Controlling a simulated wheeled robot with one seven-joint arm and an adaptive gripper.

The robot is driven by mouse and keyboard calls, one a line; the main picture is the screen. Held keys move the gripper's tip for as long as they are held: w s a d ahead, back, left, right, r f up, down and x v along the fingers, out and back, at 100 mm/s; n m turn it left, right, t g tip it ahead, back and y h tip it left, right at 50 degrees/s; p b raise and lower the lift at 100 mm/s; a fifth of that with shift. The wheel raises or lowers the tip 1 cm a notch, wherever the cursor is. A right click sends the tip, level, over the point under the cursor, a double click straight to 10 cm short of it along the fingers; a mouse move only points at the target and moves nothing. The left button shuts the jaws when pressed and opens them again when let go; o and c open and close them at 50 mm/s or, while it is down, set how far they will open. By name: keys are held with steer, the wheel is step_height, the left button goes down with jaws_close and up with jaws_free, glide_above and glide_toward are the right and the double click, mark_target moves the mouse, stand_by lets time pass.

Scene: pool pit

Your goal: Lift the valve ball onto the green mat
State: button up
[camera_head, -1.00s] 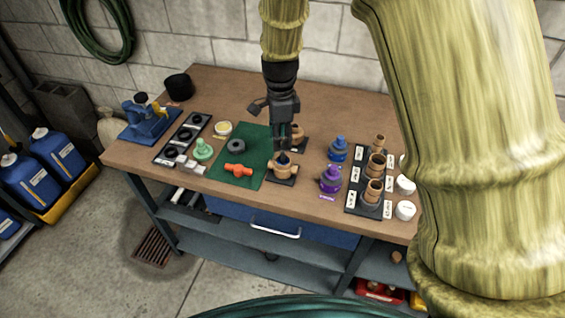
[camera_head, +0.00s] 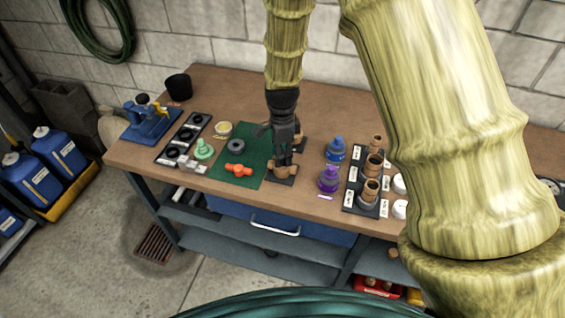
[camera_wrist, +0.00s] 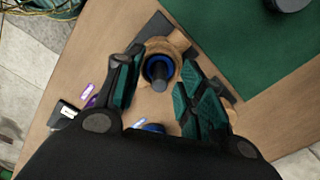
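Beside the mat, a brass-coloured valve body (camera_wrist: 180,42) stands on a dark plate. A dark blue round piece with a dark upright stem (camera_wrist: 158,70), which looks like the valve ball, sits in its opening.
On the mat lie an orange fitting (camera_head: 238,170) and a dark grey ring (camera_head: 237,147). Blue (camera_head: 335,150) and purple (camera_head: 328,180) bottles stand right of my gripper, before a black rack (camera_head: 352,204) of brass parts. A green knob-like piece (camera_head: 203,149) stands left of the mat.

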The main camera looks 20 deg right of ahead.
jaws_close()
steer(key=shift+r, duration=0.1)
stand_by(0.3)
